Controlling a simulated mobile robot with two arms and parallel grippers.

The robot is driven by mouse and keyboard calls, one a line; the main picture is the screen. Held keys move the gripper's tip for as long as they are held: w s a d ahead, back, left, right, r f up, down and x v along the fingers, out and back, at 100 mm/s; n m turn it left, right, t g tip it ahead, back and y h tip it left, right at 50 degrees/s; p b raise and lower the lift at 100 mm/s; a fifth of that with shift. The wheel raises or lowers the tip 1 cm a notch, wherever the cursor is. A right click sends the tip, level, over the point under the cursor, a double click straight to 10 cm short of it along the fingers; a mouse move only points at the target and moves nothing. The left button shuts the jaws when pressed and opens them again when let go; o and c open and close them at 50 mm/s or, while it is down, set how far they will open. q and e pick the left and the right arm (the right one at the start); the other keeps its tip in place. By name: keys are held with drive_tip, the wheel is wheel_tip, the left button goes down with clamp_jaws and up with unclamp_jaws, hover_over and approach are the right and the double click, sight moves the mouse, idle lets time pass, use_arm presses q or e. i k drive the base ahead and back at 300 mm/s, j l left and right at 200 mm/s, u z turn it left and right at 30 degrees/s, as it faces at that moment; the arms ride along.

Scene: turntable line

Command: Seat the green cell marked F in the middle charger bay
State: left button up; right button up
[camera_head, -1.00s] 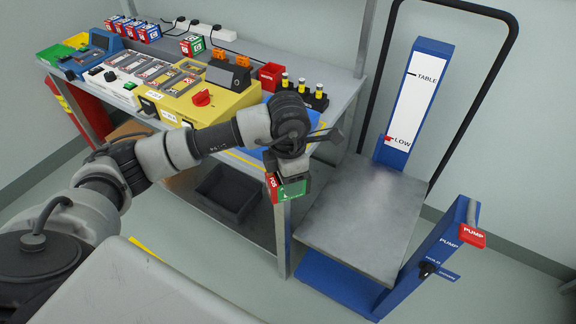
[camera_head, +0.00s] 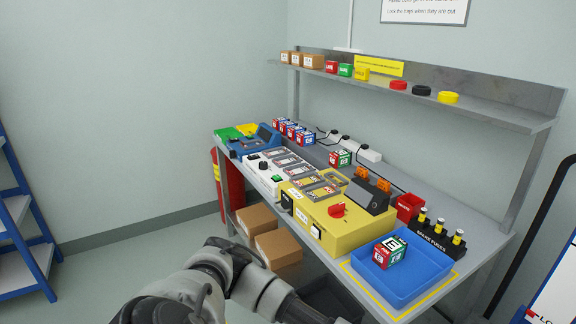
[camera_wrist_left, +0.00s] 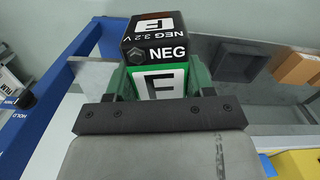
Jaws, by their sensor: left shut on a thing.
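My left gripper (camera_wrist_left: 155,90) is shut on the green cell marked F (camera_wrist_left: 160,85), which shows in the left wrist view. The charger bays are a row of grey-framed slots (camera_head: 298,168) on the bench, on the white charger (camera_head: 262,175) and toward the yellow unit (camera_head: 345,232). Which is the middle bay I cannot tell for sure. My right gripper is not in view.
A blue tray (camera_head: 425,282) at the bench's front right holds a red, green and white cell (camera_head: 389,252). Another cell (camera_head: 340,158) stands behind the bays, and several blue and red cells (camera_head: 294,131) stand at the back. Fuses (camera_head: 438,232) and a shelf (camera_head: 480,105) are right.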

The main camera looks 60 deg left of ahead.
sight(282, 161)
drive_tip(key=j, duration=0.95)
drive_tip(key=i+j, duration=0.15)
drive_tip(key=j, duration=0.85)
